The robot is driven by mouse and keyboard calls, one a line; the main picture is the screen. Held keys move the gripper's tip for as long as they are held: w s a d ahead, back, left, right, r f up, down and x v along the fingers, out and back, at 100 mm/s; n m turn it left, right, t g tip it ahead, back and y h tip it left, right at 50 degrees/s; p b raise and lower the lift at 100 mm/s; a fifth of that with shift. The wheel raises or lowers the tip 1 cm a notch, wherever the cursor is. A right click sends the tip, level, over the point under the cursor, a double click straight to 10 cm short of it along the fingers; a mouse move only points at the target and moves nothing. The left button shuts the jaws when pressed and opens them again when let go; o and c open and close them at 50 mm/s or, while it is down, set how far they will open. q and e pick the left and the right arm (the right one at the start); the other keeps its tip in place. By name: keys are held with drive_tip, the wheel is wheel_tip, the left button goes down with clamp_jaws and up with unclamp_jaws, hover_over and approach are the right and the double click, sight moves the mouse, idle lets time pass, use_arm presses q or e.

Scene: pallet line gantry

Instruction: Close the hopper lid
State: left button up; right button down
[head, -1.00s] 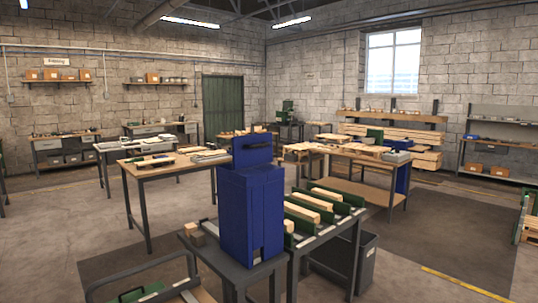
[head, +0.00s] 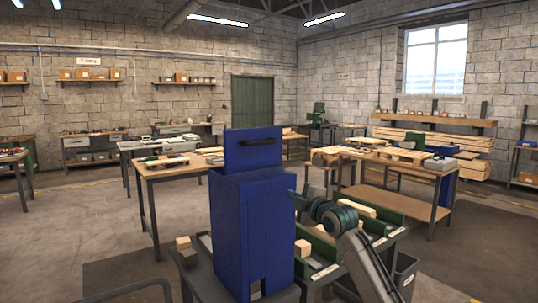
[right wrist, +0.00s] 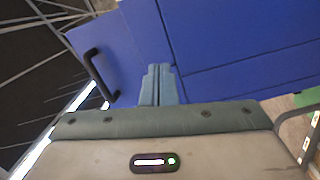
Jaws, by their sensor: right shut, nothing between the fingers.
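The blue hopper (head: 253,230) stands upright on a dark bench, just left of my right arm. Its lid (head: 252,146) is open, standing up from the top of the hopper, with a dark bar handle near its upper edge. My right gripper (head: 296,199) is beside the hopper's right side, below the lid, and partly hard to make out. In the right wrist view its fingers (right wrist: 158,72) are together and empty, in front of the blue surfaces. The lid (right wrist: 125,50) and its black handle (right wrist: 93,72) show to their left there. My left gripper is not in view.
Green rails with wooden blocks (head: 355,206) lie on the bench to the right of the hopper, behind my arm. Small wood blocks (head: 184,248) sit at its left. A work table (head: 185,172) stands behind. A curved grey rail (head: 130,289) is at the lower left.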

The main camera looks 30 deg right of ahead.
drive_tip(key=s+a+r+n+t+y, duration=0.1)
drive_tip(key=s+r+n, duration=0.1)
drive_tip(key=r, duration=0.4)
drive_tip(key=s+a+r+n+t, duration=0.1)
drive_tip(key=s+r, duration=0.2)
drive_tip(key=r, duration=0.3)
drive_tip(key=p, duration=0.2)
approach(264, 142)
drive_tip(key=shift+n, duration=0.3)
drive_tip(key=p+x, duration=0.3)
drive_tip(key=x, duration=0.2)
drive_tip(key=shift+w+r, duration=0.25)
drive_tip(key=shift+w, duration=0.55)
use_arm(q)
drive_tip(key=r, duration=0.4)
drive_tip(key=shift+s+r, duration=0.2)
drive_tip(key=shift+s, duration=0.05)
use_arm(e)
drive_tip(key=shift+w+f, duration=0.1)
drive_tip(key=shift+w, duration=0.05)
use_arm(q)
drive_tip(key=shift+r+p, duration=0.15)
drive_tip(key=shift+p, duration=0.2)
use_arm(e)
drive_tip(key=shift+g, duration=0.3)
